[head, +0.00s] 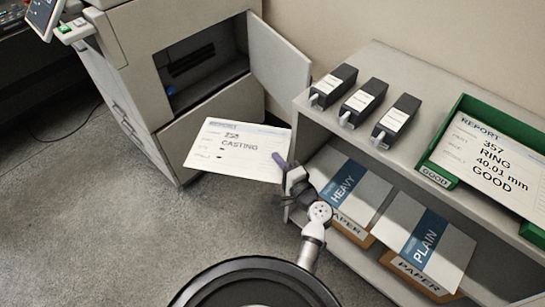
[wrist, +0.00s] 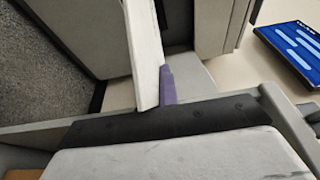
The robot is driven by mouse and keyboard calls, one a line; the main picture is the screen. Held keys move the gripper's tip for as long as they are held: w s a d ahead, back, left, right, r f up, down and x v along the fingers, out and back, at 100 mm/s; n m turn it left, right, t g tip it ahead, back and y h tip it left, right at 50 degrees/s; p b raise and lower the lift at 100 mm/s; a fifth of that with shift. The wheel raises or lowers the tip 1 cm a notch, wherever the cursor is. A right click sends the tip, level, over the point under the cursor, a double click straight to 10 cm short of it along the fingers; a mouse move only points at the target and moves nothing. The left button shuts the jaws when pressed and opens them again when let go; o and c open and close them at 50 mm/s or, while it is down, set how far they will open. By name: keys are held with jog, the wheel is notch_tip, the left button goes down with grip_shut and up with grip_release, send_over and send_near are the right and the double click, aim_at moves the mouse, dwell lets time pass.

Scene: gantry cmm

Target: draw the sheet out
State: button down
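The sheet (head: 232,152) is a white report page reading "258 CASTING". In the head view it hangs clear of the floor in front of the printer-like machine's open door. My gripper (head: 281,164) is at the sheet's right edge, with a purple finger against it, and appears shut on that edge. In the wrist view the sheet (wrist: 145,50) shows nearly edge-on, with the purple finger (wrist: 168,85) beside its lower end. The other finger is hidden.
The machine (head: 130,35) has an open door (head: 278,65) and a dark open bay. The shelf unit (head: 440,95) at right holds three dark boxes, a green tray (head: 436,176) marked GOOD with a report in it, and HEAVY (head: 345,185) and PLAIN (head: 425,240) paper packs.

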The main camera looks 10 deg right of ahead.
jog(key=s+d, duration=0.5)
jog(key=s, duration=0.1)
dwell(0.5)
